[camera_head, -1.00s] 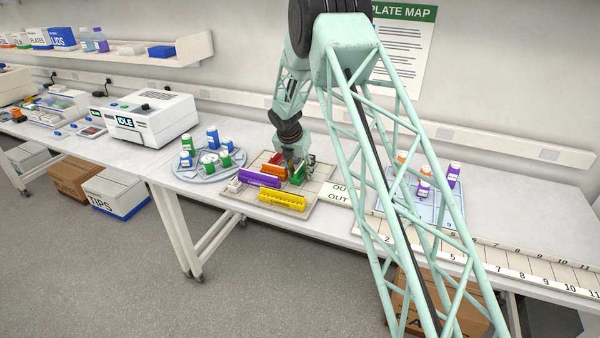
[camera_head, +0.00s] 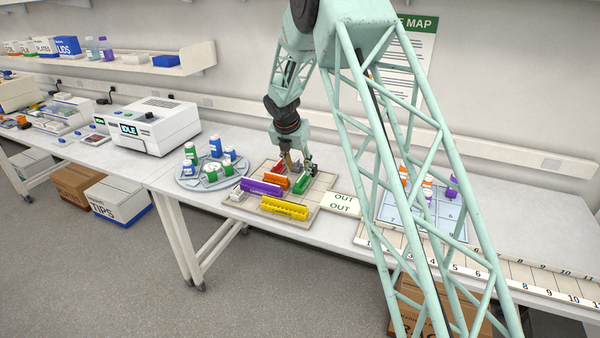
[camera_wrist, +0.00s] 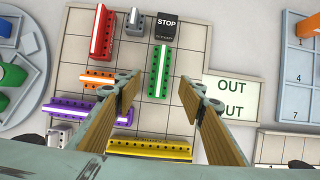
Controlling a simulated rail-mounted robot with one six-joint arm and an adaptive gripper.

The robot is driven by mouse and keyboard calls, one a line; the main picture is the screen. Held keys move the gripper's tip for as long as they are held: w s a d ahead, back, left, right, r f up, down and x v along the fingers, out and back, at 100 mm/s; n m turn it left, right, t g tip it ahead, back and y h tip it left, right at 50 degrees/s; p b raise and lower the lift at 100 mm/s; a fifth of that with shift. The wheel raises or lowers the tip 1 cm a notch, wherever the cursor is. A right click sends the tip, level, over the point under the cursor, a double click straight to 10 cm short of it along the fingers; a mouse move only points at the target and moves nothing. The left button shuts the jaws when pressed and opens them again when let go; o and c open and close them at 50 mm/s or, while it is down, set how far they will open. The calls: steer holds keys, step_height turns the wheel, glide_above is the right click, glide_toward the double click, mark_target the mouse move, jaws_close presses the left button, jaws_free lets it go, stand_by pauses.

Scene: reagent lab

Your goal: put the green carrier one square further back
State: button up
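The green carrier (camera_wrist: 160,72) lies lengthwise front to back on the gridded board (camera_wrist: 75,48), right of the middle in the wrist view. In the head view the green carrier (camera_head: 300,185) shows partly, in front of my gripper (camera_head: 296,168). In the wrist view my gripper (camera_wrist: 162,88) is open and empty. Its two fingers are well apart, to the left and right of the carrier's front end, and touch neither side in the picture. The height gap cannot be told. A dark STOP block (camera_wrist: 166,27) stands just behind the carrier's back end.
On the board are a red carrier (camera_wrist: 102,30), a grey block (camera_wrist: 135,22), an orange carrier (camera_wrist: 99,79), a purple carrier (camera_wrist: 94,109) and a yellow carrier (camera_wrist: 150,149). An OUT label (camera_wrist: 231,97) lies right of the board. A round rack (camera_head: 195,183) stands left.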

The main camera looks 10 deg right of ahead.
steer(key=shift+v, duration=1.3)
